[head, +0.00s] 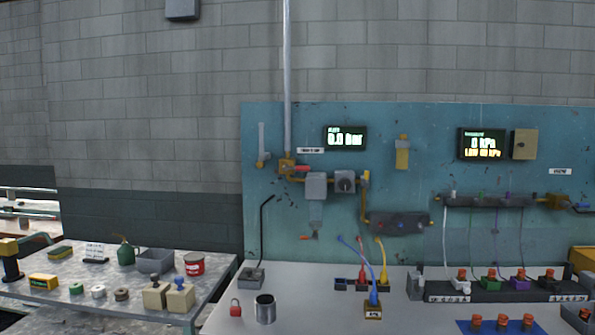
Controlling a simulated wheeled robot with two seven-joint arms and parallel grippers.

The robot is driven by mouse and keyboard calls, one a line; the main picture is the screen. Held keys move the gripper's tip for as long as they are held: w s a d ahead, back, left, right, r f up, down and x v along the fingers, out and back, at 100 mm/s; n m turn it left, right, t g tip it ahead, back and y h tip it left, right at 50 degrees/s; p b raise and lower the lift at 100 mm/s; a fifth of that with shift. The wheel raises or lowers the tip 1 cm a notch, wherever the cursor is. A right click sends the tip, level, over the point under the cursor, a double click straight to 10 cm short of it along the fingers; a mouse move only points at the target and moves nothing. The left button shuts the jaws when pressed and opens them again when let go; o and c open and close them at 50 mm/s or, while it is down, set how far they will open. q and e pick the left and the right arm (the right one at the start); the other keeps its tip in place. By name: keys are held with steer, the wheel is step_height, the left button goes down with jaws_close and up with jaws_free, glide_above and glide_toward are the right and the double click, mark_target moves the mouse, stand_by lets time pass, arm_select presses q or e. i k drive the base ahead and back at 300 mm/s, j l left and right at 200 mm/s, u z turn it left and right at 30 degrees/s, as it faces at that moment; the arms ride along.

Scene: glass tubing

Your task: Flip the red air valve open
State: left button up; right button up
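A small red lever handle (301,168) shows on the teal wall panel. It lies about level and points right from a brass-coloured valve body (286,167) at the foot of a vertical grey pipe (287,80). A small white label (310,150) sits just above it, too small to read. A display (346,138) to the right reads 0.0 bar. Another small orange-red lever (306,237) shows lower down, below a grey filter unit (316,186). Neither of my grippers is in view.
A grey bench (330,320) runs below the panel. On it stand a metal cup (265,308), a red padlock (235,307) and a black bent-arm stand (252,275). A cluttered side table (80,310) is at left. A rack (500,290) with orange-capped items is at right.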

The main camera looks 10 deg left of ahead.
mark_target(285, 166)
steer(key=i, duration=1.75)
